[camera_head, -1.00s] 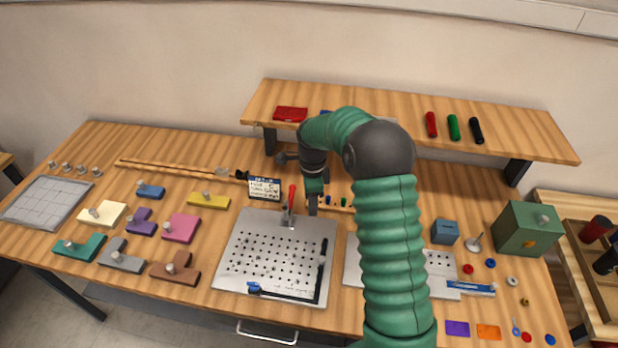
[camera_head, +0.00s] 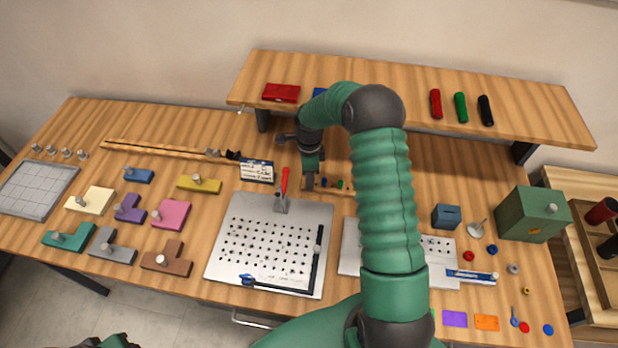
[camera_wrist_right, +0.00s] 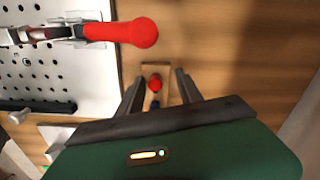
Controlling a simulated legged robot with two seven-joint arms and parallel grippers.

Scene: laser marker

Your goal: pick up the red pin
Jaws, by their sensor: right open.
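The red pin (camera_wrist_right: 155,82) stands in a small wooden strip (camera_wrist_right: 157,67) in the right wrist view. My right gripper (camera_wrist_right: 158,86) is open, with one finger on each side of the pin as seen from the wrist; I cannot tell whether the fingers touch it. A blue pin behind it is partly hidden by the gripper. In the head view my right gripper (camera_head: 310,184) points down at the left end of the wooden strip (camera_head: 345,192), and the red pin is hidden there. The left gripper is not recognisable; only a sliver of green and black shows at the bottom left.
A perforated metal plate with a red-handled clamp (camera_head: 284,182) stands just left of the right gripper. The clamp's red handle (camera_wrist_right: 130,32) is near the strip in the wrist view. A raised wooden shelf (camera_head: 380,105) spans behind. Coloured blocks lie at the left.

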